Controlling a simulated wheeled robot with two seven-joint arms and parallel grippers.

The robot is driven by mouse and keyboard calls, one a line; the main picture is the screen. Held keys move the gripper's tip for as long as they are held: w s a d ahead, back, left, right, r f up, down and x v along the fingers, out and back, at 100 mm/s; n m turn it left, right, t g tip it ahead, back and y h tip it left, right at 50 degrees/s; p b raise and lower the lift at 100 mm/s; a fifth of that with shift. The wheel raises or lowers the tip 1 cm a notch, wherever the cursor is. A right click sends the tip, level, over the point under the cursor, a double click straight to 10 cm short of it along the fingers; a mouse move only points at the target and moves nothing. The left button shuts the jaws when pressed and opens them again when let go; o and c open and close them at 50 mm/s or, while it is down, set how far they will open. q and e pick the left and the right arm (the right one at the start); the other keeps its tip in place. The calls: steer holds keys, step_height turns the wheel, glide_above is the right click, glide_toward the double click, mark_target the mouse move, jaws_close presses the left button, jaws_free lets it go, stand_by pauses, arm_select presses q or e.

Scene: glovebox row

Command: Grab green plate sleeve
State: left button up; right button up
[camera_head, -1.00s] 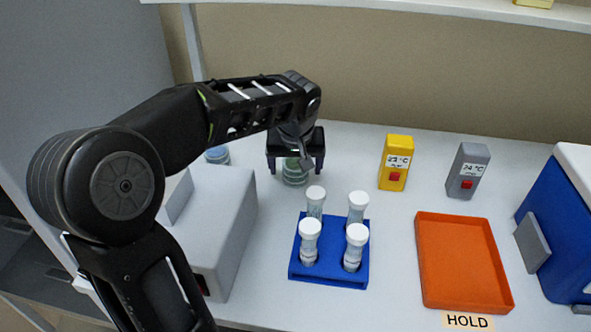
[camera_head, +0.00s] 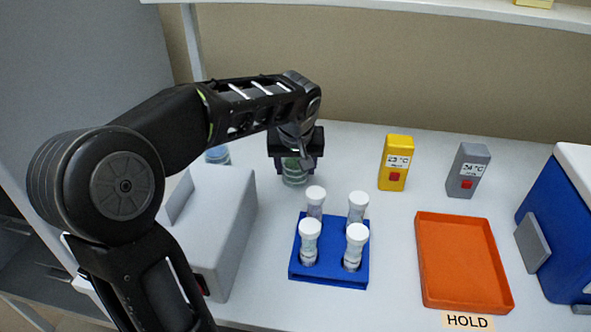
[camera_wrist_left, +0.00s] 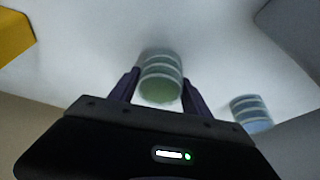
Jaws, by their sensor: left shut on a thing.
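The green plate sleeve (camera_head: 294,177) is a short stack of clear plates with a green tint, upright on the white bench behind the blue tube rack. My left gripper (camera_head: 295,170) comes down over it from above and is shut on it, hiding its upper part. In the left wrist view the green sleeve (camera_wrist_left: 160,80) sits between the two fingers (camera_wrist_left: 160,92). A blue plate sleeve (camera_head: 218,155) stands to the left, partly hidden behind my arm. It also shows in the left wrist view (camera_wrist_left: 251,114), apart from the fingers. My right gripper is out of view.
A blue rack (camera_head: 328,272) with several white-capped tubes stands in front. An orange tray (camera_head: 462,262) lies right, by a HOLD label (camera_head: 467,320). A yellow device (camera_head: 395,163) and a grey device (camera_head: 467,170) stand at the back. A grey box (camera_head: 217,225) is left, a blue cooler (camera_head: 562,215) far right.

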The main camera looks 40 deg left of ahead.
arm_select(q)
steer(key=shift+c, duration=0.2)
step_height(320, 180, up, 10)
steer(key=shift+r+p, duration=0.1)
steer(key=shift+p, duration=0.3)
